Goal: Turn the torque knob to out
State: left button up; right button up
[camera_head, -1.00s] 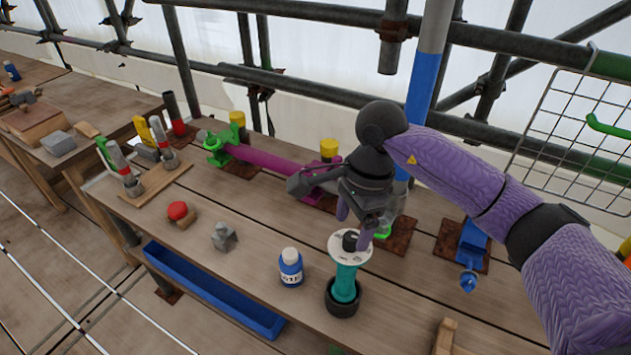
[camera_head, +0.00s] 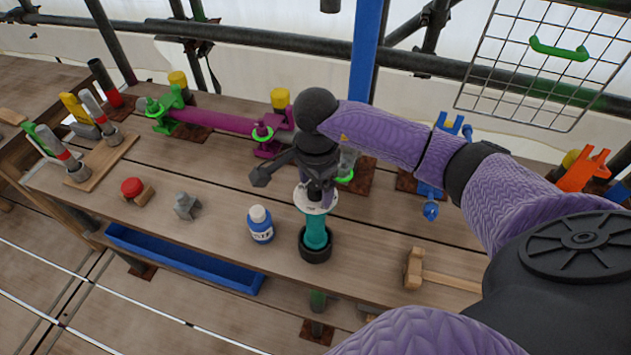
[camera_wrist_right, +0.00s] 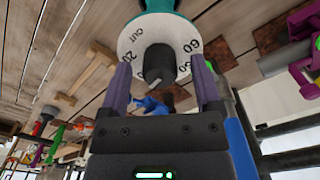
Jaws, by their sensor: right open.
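The torque knob (camera_wrist_right: 158,63) is a black stub in the middle of a white dial (camera_wrist_right: 133,42) lettered OUT, 20, 60 and 50. The dial (camera_head: 312,205) tops a teal tool (camera_head: 316,232), which stands upright in a black round holder (camera_head: 316,253). My right gripper (camera_wrist_right: 161,64) is open, one purple finger on each side of the knob, with visible gaps to it. In the head view my right gripper (camera_head: 318,190) points down over the dial and hides the knob. My left gripper is in neither view.
A blue-and-white bottle (camera_head: 261,226) stands just left of the tool. A wooden mallet (camera_head: 440,275) lies to the right. A grey block (camera_head: 186,206) and a red button (camera_head: 132,188) sit further left. A magenta bar (camera_head: 215,120) with green clamps runs behind.

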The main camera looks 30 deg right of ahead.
grip_shut()
jog(key=shift+m, duration=0.3)
